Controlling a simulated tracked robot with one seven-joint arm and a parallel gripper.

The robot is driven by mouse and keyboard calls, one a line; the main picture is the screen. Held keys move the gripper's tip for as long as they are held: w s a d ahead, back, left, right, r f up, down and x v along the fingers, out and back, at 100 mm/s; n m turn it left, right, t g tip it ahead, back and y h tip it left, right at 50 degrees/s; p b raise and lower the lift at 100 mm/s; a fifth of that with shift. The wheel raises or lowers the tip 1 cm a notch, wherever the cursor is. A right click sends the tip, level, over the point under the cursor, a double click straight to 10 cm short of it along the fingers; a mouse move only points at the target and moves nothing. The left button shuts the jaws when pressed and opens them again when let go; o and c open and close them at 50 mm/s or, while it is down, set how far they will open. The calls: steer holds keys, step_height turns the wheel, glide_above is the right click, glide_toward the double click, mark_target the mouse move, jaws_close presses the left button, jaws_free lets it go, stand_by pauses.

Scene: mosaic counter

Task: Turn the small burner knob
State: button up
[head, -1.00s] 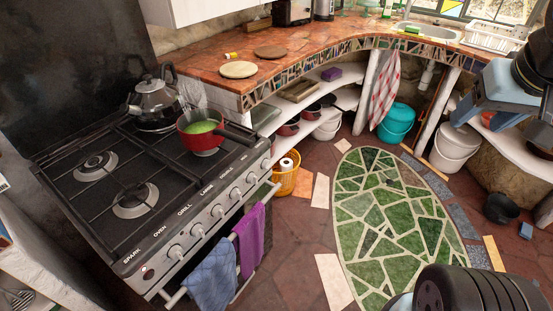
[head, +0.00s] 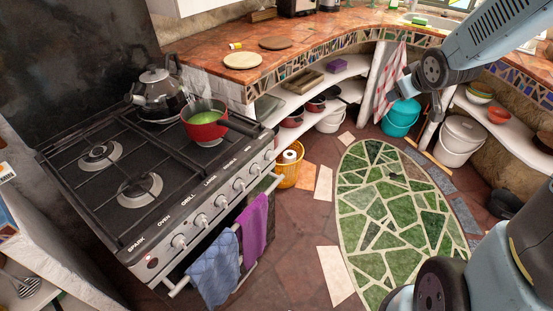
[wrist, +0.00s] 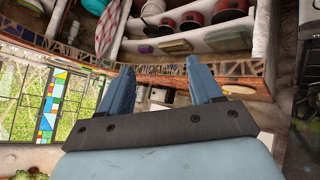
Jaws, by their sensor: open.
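The small burner knob is one of several round silver knobs (head: 239,185) along the stove's front panel in the head view. The labels toward the right end are too small to read surely, so I cannot tell which knob it is. The stove (head: 115,230) stands at the left with a black top. My gripper (wrist: 160,75) is open and empty in the wrist view, its two blue fingers spread apart. It is well away from the stove and its knobs. In the head view my arm reaches in from the upper right, and the gripper's fingers are not clear there.
A red pot (head: 205,132) with green contents and a kettle (head: 158,94) stand on the stove. Blue (head: 213,268) and purple (head: 252,228) towels hang from its front rail. A yellow basket (head: 289,170) stands beside it. The green mosaic floor (head: 395,215) is clear.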

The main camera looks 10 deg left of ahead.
steer(key=w+a+f+n+y, duration=0.3)
steer(key=w+a+f, duration=0.25)
steer(key=f, duration=0.35)
steer(key=n+g+y, duration=0.3)
steer(key=y, duration=0.9)
glide_toward(271, 157)
steer(key=shift+t, duration=0.3)
steer(key=x, duration=0.5)
steer(key=f+x, duration=0.1)
steer(key=x, duration=0.2)
steer(key=shift+w+a, duration=0.15)
steer(key=shift+w, duration=0.1)
steer(key=shift+c, duration=0.3)
steer(key=c, duration=1)
